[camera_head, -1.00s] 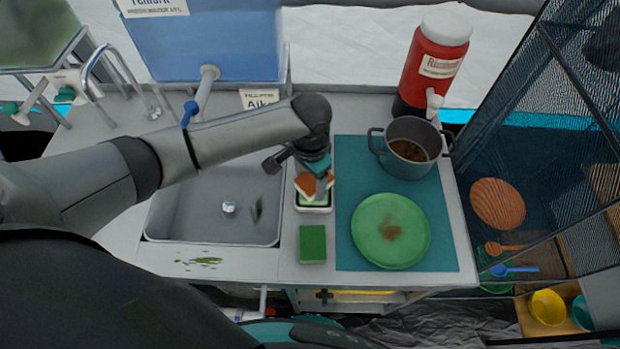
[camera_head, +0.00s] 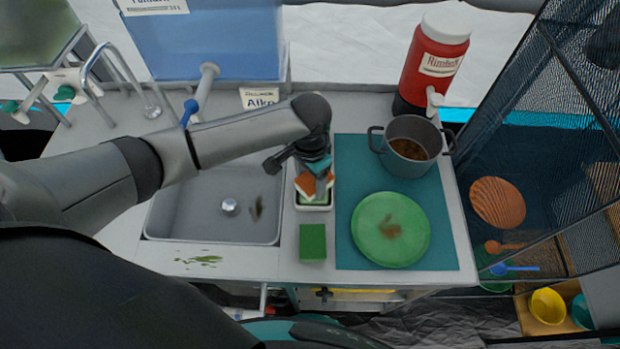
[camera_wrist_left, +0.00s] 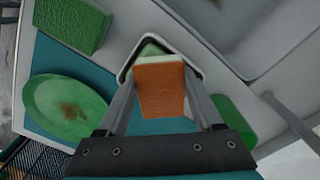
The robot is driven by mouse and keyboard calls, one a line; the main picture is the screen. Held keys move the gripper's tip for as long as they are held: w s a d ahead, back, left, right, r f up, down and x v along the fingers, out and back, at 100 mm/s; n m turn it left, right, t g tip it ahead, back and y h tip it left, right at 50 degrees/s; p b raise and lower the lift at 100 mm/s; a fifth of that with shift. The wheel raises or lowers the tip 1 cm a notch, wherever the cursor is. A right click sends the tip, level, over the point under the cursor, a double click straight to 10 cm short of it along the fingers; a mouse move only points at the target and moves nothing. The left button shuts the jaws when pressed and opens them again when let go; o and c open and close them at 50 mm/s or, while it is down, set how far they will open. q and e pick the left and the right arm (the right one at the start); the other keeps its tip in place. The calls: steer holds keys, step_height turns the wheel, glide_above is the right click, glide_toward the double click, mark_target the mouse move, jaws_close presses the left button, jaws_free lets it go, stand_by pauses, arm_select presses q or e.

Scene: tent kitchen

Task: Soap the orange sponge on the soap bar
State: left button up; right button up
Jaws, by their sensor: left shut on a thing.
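The orange sponge (camera_head: 304,185) has an orange face and a pale layer. My left gripper (camera_head: 318,182) is shut on it, right above the soap dish (camera_head: 316,209), and partly hides it. In the left wrist view the orange sponge (camera_wrist_left: 160,90) sits between the two fingers of my left gripper (camera_wrist_left: 161,92). The pale green soap bar (camera_head: 313,199) lies in the white dish, mostly covered by the sponge and gripper. The sponge appears to be at the soap, but I cannot tell whether they touch. My right gripper is not in view.
A sink (camera_head: 215,205) lies left of the dish. A green sponge (camera_head: 312,242) lies in front of it. A teal mat (camera_head: 350,160) on the right bears a stained green plate (camera_head: 391,230) and a pot (camera_head: 408,165). A red jug (camera_head: 436,62) stands behind.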

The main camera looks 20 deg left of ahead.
mark_target(310, 181)
arm_select(q)
steer(key=shift+s+f+p, duration=0.15)
steer(key=shift+f+p, duration=0.05)
steer(key=shift+p, duration=0.15)
stand_by(1.2)
step_height(310, 181, up, 7)
steer(key=p, duration=0.8)
steer(key=shift+r+p, duration=0.2)
steer(key=shift+p, duration=0.15)
steer(key=shift+f, duration=0.1)
steer(key=shift+w, duration=0.2)
stand_by(0.3)
steer(key=shift+w+r+b, duration=0.2)
steer(key=shift+b, duration=0.35)
steer(key=s+a+r+n+b, duration=0.3)
steer(key=s+r+n+b, duration=0.2)
steer(key=b, duration=1.2)
step_height(310, 181, up, 3)
steer(key=shift+a+r+n, duration=0.1)
steer(key=shift+a+n, duration=0.1)
steer(key=shift+n, duration=0.5)
